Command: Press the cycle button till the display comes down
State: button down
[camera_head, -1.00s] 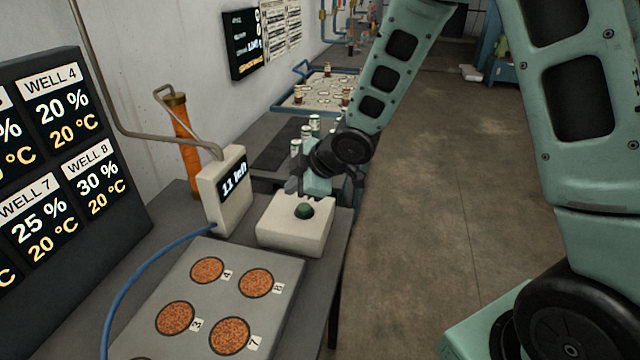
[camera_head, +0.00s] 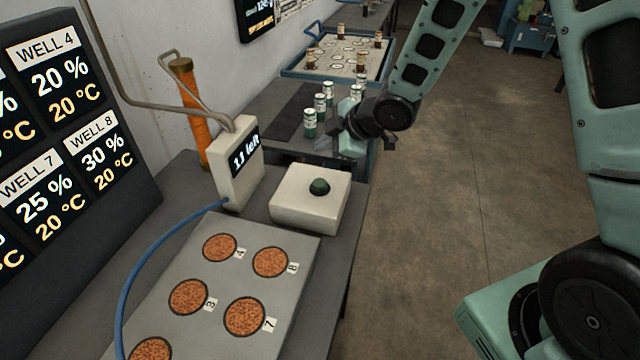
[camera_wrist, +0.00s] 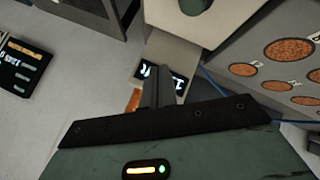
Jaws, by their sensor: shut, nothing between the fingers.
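The cycle button (camera_head: 319,187) is a dark green dome on a cream box (camera_head: 310,212). Nothing touches it in the head view. In the wrist view the button (camera_wrist: 194,5) is cut by the top edge. Beside the box, to its left, a cream display (camera_head: 238,172) shows light characters that look like "11 left"; in the wrist view the display (camera_wrist: 172,80) is upside down and partly covered by the fingers. My gripper (camera_head: 345,146) is beyond and above the box, apart from the button. In the wrist view my gripper (camera_wrist: 155,75) is shut and empty.
A grey plate with round brown wells (camera_head: 270,262) lies in front. A blue hose (camera_head: 135,265) runs to the display. An orange cylinder (camera_head: 189,115) and bent pipe (camera_head: 170,110) stand behind it. Capped vials (camera_head: 310,122) and a tray (camera_head: 300,72) are farther back. The left board lists well readings.

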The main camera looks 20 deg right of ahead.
aim_at(324, 184)
jog(key=shift+f+b, duration=3.2)
jog(key=shift+f, duration=0.75)
jog(key=shift+f+b, duration=0.4)
jog(key=shift+f, duration=0.05)
jog(key=shift+f+b, duration=0.5)
jog(key=shift+f, duration=0.05)
jog(key=shift+r+p, duration=0.9)
jog(key=shift+r, duration=0.15)
notch_tip(324, 184, up, 5)
jog(key=p, duration=0.4)
